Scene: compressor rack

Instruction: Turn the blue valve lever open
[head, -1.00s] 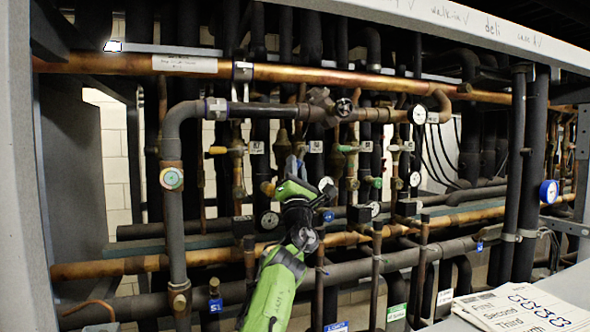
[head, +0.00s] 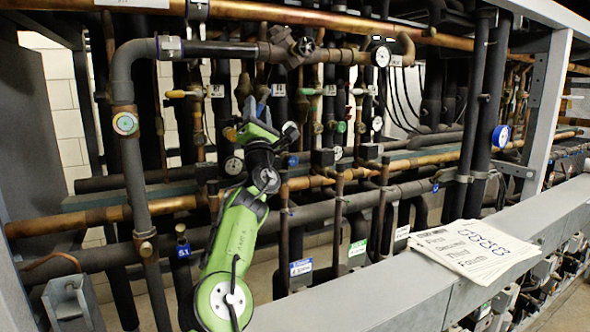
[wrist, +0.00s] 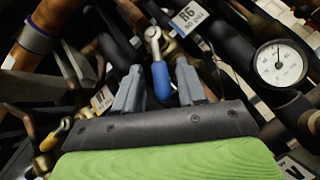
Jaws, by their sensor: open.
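The blue valve lever (wrist: 161,82) shows in the wrist view with its blue sleeve toward me and its bare metal head at the far end. It lies between the two grey fingers of my open gripper (wrist: 158,70), with a visible gap on each side. I cannot tell how deep the fingers reach around it. In the head view, my gripper (head: 252,108) is up among the pipes at the left of centre. The lever (head: 262,105) shows there as a small blue patch by the fingers, mostly hidden by them and the green gripper body.
Pipes crowd around my gripper. A round gauge (wrist: 279,64) is at right in the wrist view, and a yellow-handled valve (wrist: 61,130) is at lower left. In the head view, papers (head: 475,248) lie on a grey beam (head: 375,297) at front right.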

